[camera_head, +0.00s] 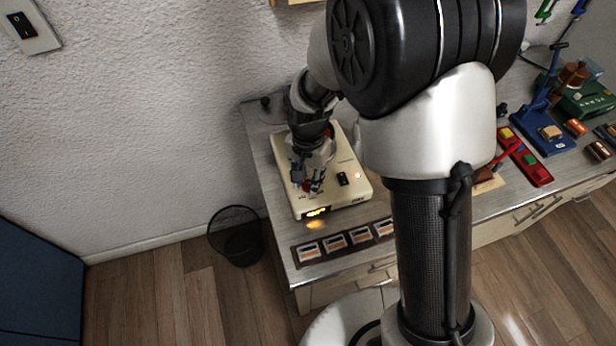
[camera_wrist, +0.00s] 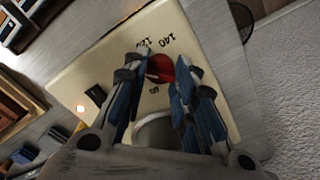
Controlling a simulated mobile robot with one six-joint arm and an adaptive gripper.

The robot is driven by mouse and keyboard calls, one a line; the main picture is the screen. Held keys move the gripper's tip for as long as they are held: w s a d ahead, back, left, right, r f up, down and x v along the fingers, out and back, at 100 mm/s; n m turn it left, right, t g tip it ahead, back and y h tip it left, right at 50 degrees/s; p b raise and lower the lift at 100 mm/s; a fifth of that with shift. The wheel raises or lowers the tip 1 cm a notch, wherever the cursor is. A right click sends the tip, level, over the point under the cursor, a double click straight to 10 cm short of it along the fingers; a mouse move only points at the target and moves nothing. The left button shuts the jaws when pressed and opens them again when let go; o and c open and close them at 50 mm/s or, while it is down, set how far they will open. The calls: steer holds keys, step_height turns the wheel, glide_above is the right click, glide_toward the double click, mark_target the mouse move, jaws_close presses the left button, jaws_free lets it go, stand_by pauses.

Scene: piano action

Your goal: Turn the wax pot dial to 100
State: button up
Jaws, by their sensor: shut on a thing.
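The wax pot (camera_head: 347,196) is a cream box on the left end of the workbench, with a lit orange display (camera_head: 316,212) on its front. In the wrist view its cream top (camera_wrist: 185,25) carries a red dial (camera_wrist: 161,67) with printed numbers around it; 140, 120 and 60 can be read. My gripper (camera_wrist: 160,75) is shut on the dial, one blue-padded finger on each side. The fingers hide some of the numbers, and I cannot tell the dial's exact setting. In the head view my gripper (camera_head: 312,185) reaches down over the pot's front part.
A black switch (camera_head: 343,179) and a small light (camera_head: 358,175) are on the pot's top, right of my gripper. A strip of labelled tiles (camera_head: 335,242) lies along the front edge. Coloured blocks and tools (camera_head: 530,160) stand farther right. A mesh bin (camera_head: 236,236) stands on the floor at left.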

mark_target(308, 182)
steer(key=o, duration=1.1)
step_height(308, 182, up, 12)
stand_by(0.5)
